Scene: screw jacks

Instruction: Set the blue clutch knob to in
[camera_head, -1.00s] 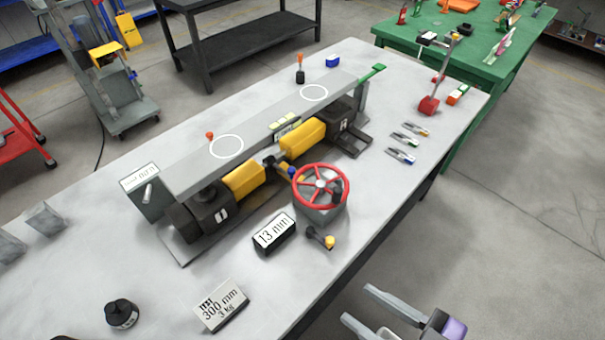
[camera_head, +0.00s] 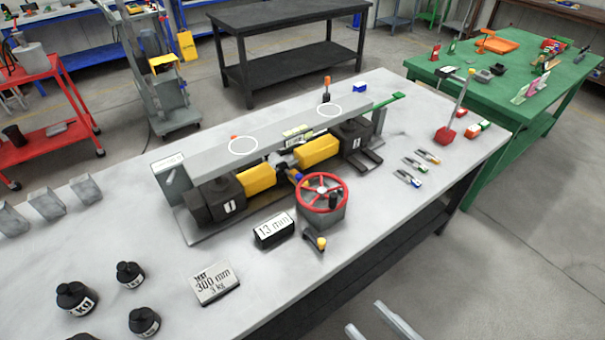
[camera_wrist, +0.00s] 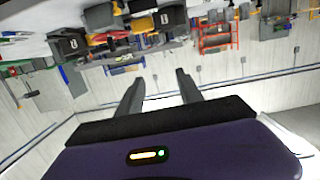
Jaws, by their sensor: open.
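The screw jack rig on the grey bench has two yellow cylinders (camera_head: 317,151) under a long grey beam (camera_head: 280,136). A small blue part (camera_head: 295,176), apparently the clutch knob, sits between the cylinders, just behind the red handwheel (camera_head: 322,193). The wheel partly hides it, and I cannot read its position. My gripper (camera_head: 376,322) is at the bottom edge of the head view, off the bench's front side and well apart from the knob. In the wrist view my gripper (camera_wrist: 158,88) is open, with nothing between its fingers.
A crank with a yellow knob (camera_head: 316,240), a 13 mm block (camera_head: 273,230) and a 300 mm block (camera_head: 215,283) lie in front of the rig. Black weights (camera_head: 76,298) stand at front left. A red-based lever (camera_head: 447,134) stands at right. Floor right of the bench is clear.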

